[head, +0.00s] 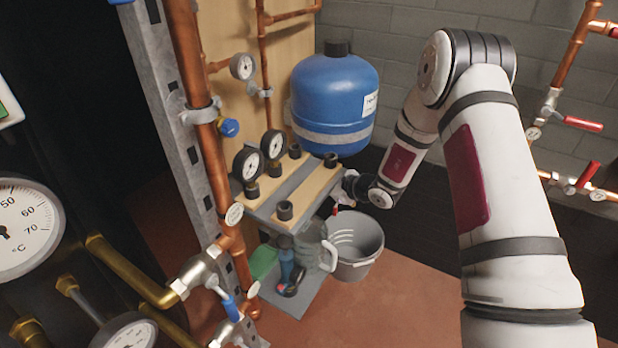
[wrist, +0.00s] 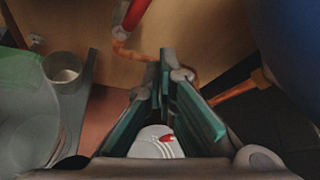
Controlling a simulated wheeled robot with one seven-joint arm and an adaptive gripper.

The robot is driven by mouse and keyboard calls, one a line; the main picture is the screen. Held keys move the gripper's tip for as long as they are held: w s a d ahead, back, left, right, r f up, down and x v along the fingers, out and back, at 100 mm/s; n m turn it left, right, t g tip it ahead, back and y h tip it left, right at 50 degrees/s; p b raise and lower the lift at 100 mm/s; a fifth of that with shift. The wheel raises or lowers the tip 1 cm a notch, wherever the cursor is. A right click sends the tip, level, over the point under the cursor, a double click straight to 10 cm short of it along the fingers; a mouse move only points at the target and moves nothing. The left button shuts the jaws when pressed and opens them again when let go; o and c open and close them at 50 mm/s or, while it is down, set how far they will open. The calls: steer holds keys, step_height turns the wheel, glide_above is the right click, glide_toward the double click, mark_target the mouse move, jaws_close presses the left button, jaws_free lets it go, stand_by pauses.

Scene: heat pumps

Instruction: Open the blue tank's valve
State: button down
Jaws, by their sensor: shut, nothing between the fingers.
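The blue tank (head: 335,95) hangs against the wooden panel, with a black cap and a white label. Its dark blue side also fills the upper right of the wrist view (wrist: 295,35). In the wrist view, a red lever handle (wrist: 135,14) on a copper pipe lies ahead and slightly left of my fingertips, apart from them. I cannot tell for certain that it is the tank's valve. My gripper (wrist: 165,60) is shut and empty, its teal-padded fingers converging.
A wooden-topped shelf (head: 318,190) with gauges stands left of my gripper. Copper pipes (head: 193,60) run at left; red-handled valves (head: 588,176) are at the right wall.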

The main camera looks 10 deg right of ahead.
steer(key=s, duration=0.1)
steer(key=s+d, duration=0.1)
steer(key=s, duration=0.1)
steer(key=s+d+p, duration=0.1)
steer(key=s, duration=0.1)
steer(key=shift+r, duration=0.2)
stand_by(0.3)
